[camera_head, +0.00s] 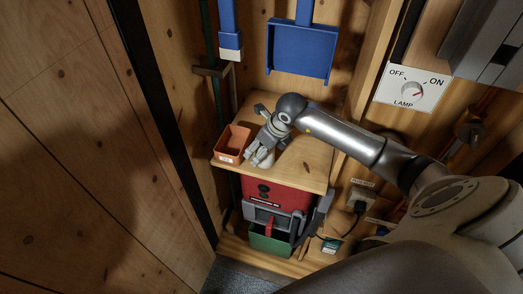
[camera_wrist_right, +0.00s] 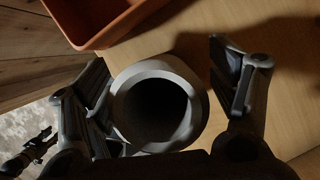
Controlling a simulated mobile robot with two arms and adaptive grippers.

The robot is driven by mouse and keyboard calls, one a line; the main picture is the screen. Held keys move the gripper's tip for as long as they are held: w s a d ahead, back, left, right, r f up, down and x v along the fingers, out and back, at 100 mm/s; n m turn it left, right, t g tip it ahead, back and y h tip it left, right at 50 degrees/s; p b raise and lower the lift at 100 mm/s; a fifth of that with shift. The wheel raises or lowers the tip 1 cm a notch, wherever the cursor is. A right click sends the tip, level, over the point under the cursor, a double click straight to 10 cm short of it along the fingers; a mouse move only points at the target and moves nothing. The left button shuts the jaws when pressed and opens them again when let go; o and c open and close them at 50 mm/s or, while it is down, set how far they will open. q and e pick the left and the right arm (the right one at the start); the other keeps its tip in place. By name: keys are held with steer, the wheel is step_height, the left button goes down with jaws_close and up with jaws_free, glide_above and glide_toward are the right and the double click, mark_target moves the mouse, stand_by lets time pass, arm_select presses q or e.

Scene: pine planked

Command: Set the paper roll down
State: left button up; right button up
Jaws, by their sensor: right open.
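The paper roll (camera_wrist_right: 202,105) is a pale grey-white tube seen end-on in the right wrist view, its dark hollow core facing the camera. It appears to stand upright on the wooden shelf (camera_head: 310,166); its base is hidden. My right gripper (camera_wrist_right: 165,105) is open, with one finger on each side of the roll. The left finger is close against it, and I cannot tell whether it touches. A clear gap shows at the right finger. In the head view my right gripper (camera_head: 262,152) is over the shelf, largely hiding the roll. My left gripper is not in view.
An orange bin (camera_head: 233,141) stands at the shelf's left edge, close to the gripper; it also shows in the wrist view (camera_wrist_right: 110,25). A red machine (camera_head: 272,194) is under the shelf. A blue dustpan (camera_head: 301,50) hangs behind. The shelf's right part is bare.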

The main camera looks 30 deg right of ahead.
steer(key=b+v, duration=0.2)
steer(key=v, duration=0.8)
steer(key=shift+s+r, duration=0.1)
